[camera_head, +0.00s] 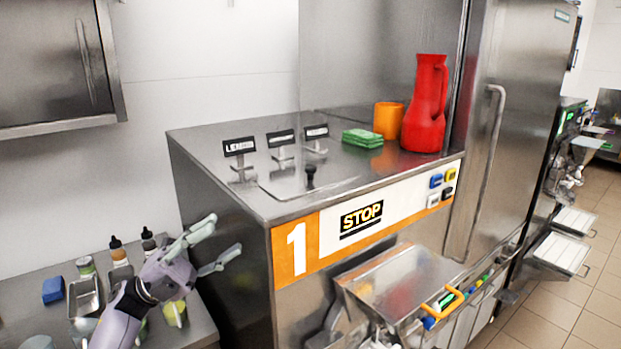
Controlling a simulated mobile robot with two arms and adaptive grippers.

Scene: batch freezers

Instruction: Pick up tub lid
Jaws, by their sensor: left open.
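A flat metal lid (285,188) with an upright black knob (310,178) lies in the top of the steel machine marked 1. It is the only lid that I can make out clearly; I cannot tell whether it is the tub lid. My left gripper (224,236) is open and empty, its two fingers pointing up and to the right. It shows in front of the machine's left side, over the steel side counter, apart from the lid. My right gripper is not in view.
Three black label stands (239,148), a green cloth stack (362,138), an orange cup (387,120) and a red jug (427,105) stand on the machine (200,138). Bottles and a blue sponge (53,290) crowd the side counter (205,328). A steel wall cabinet (55,60) hangs above.

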